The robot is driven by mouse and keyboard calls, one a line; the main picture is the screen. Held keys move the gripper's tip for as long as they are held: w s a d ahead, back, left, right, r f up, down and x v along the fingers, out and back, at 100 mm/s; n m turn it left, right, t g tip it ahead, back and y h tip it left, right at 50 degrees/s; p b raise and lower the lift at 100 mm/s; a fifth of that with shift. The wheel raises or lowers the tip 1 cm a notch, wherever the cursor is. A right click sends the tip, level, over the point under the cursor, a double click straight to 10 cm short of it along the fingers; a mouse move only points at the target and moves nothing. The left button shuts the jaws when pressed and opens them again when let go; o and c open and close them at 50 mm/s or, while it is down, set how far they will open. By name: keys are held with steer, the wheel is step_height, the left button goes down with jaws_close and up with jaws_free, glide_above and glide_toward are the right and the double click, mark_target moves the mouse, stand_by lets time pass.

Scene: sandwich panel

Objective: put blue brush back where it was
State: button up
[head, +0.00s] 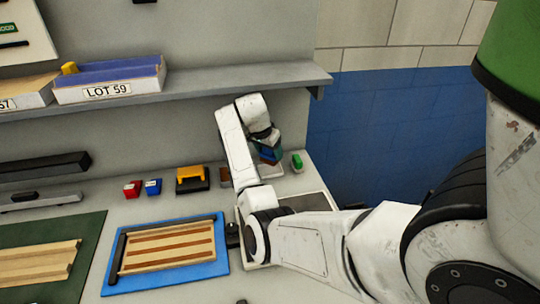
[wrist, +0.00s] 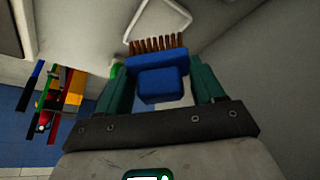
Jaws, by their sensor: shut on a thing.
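My gripper (head: 268,149) is at the back right of the bench, near the wall. In the wrist view, its teal fingers (wrist: 160,82) are shut on the sides of the blue brush (wrist: 158,66). The brush's brown bristles (wrist: 157,43) point away from the palm. In the head view, the blue brush (head: 270,156) is partly hidden by the gripper. A pale, low object lies just below it, and I cannot tell whether the brush touches it.
A green item (head: 297,161) stands right of the gripper. A yellow-orange tool on a black base (head: 193,180), a small blue block (head: 153,187) and a red one (head: 132,189) stand left. A shelf (head: 200,90) overhangs behind. A blue tray (head: 222,262) holds a striped wooden panel.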

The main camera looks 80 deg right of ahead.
mark_target(269, 154)
steer(key=shift+s+d+f, duration=0.1)
steer(key=shift+d+f, duration=0.05)
steer(key=shift+d, duration=0.2)
steer(key=shift+f+p, duration=0.4)
steer(key=shift+f, duration=1.2)
steer(key=shift+f, duration=0.1)
steer(key=o, duration=0.9)
steer(key=shift+o, duration=0.2)
steer(key=shift+a+r, duration=0.1)
steer(key=shift+r, duration=0.3)
steer(key=v, duration=0.2)
steer(key=shift+a+r, duration=0.25)
steer(key=w+a, duration=0.1)
steer(key=a, duration=0.2)
steer(key=w+a+b, duration=0.1)
steer(key=a, duration=0.3)
steer(key=w+a+b, duration=0.1)
steer(key=a, duration=0.3)
steer(key=shift+w+a+f, duration=0.1)
steer(key=shift+w, duration=0.3)
